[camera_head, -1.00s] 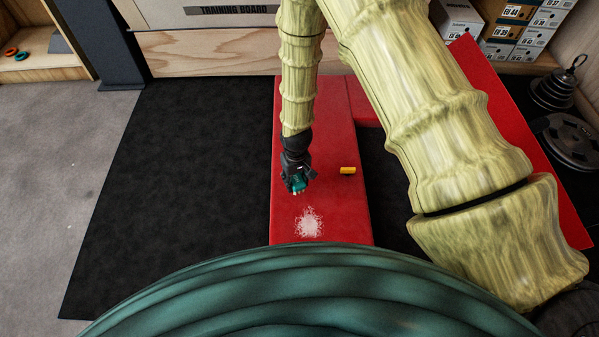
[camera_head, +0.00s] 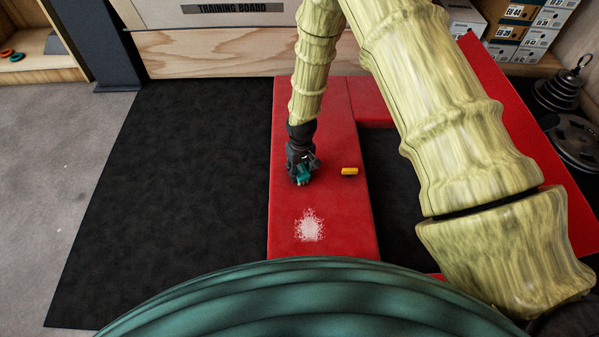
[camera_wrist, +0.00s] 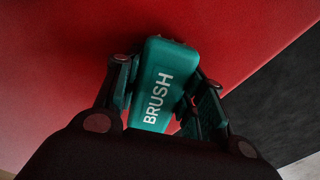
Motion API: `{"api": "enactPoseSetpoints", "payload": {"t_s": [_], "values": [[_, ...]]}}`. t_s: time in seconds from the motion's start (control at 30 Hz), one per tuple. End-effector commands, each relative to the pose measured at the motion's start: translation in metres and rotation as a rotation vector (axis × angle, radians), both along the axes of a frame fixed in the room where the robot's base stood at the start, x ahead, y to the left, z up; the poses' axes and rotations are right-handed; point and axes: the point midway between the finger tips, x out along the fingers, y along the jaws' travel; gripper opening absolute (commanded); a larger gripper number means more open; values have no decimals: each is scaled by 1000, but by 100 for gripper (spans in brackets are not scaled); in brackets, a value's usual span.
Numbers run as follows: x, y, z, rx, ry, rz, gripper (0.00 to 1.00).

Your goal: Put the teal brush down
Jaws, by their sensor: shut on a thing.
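The teal brush (camera_wrist: 158,88), marked BRUSH in white, is held between the two fingers of my gripper (camera_wrist: 165,95) in the wrist view. It lies at a slight tilt between them, and its bristles are not clearly seen. In the head view my gripper (camera_head: 303,172) is over the red bench pad (camera_head: 285,215), and the teal brush (camera_head: 303,174) shows at the fingers. The red pad fills most of the background in the wrist view. Whether the brush touches the pad, I cannot tell.
A small yellow thing (camera_head: 349,171) lies on the pad to the right of my gripper. A white powdery patch (camera_head: 309,225) is on the pad nearer me. Black matting (camera_head: 160,190) lies to the left. Weight plates (camera_head: 575,140) and shoe boxes (camera_head: 520,35) stand at the right.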

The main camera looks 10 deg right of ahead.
Motion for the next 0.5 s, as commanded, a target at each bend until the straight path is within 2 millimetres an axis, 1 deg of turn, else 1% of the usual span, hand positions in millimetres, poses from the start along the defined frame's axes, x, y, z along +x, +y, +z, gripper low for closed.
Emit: {"api": "enactPoseSetpoints", "payload": {"t_s": [0.2,0.4,0.43,0.5], "values": [[0,0,1,0,-1,1,5],[0,0,-3,0,0,1,5],[0,0,-3,0,0,1,45],[0,0,-3,0,0,1,58]]}}
